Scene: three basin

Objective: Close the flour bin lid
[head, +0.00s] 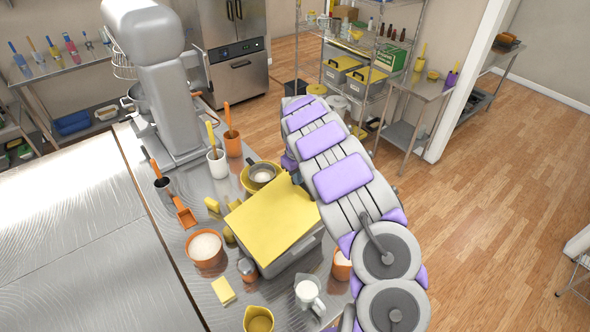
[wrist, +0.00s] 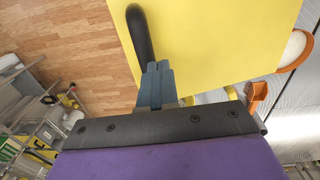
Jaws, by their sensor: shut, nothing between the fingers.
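The flour bin (head: 292,257) is a grey box on the steel worktable. Its yellow lid (head: 270,220) lies over the top, looking flat or nearly so; I cannot tell whether it is fully seated. In the wrist view the lid (wrist: 225,45) fills the upper middle. In the head view my arm mostly hides the gripper, near the lid's far right corner.
A white-filled orange bowl (head: 206,248), a clear measuring jug (head: 308,293), a yellow cup (head: 258,319) and a butter-like block (head: 223,290) crowd the bin's near side. A yellow bowl (head: 249,181) and a large grey mixer (head: 160,80) stand behind. Wood floor is open at right.

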